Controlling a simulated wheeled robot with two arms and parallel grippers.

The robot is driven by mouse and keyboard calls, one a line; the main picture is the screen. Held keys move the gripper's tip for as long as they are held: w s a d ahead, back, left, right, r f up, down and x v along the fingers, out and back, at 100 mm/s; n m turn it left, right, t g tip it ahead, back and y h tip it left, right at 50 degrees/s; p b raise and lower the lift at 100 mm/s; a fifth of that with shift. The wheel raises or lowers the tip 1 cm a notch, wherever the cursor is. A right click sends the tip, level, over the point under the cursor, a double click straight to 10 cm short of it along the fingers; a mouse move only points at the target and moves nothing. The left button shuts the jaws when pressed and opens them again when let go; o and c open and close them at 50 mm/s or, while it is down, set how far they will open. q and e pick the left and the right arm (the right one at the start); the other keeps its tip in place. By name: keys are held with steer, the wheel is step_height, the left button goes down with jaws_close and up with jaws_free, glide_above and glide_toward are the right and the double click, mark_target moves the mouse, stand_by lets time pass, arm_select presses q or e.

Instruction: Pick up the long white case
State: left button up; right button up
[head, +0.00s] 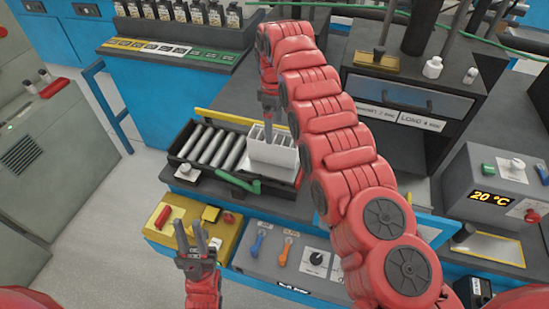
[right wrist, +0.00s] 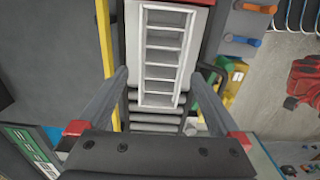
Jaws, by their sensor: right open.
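The long white case (head: 272,153) has a row of slots and stands on the right part of a dark tray; silver rollers lie to its left. In the right wrist view the case (right wrist: 146,58) is upright in the picture, its slots like ladder rungs. My right gripper (head: 268,117) is above the case; my right arm hides part of the area to its right. In the right wrist view its two fingers (right wrist: 160,78) are apart, one on each side of the case, with nothing held. My left gripper (head: 190,226) is empty, fingers apart, in front of the yellow box.
The dark tray (head: 172,163) has a green handle (head: 243,183) at its front, and a yellow bar (head: 224,116) runs behind. A yellow box (head: 162,238) and grey switch panel (head: 262,265) stand in front. A control box (head: 468,172) stands at right.

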mark_target(274, 139)
steer(key=shift+f, duration=0.75)
steer(key=shift+d+f, duration=0.25)
steer(key=shift+f, duration=0.4)
steer(key=f, duration=0.1)
steer(key=f+p, duration=0.2)
steer(key=shift+s+a+f, duration=0.1)
steer(key=shift+s+a, duration=0.15)
steer(key=shift+w+f, duration=0.1)
steer(key=shift+f, duration=0.3)
steer(key=c, duration=1.6)
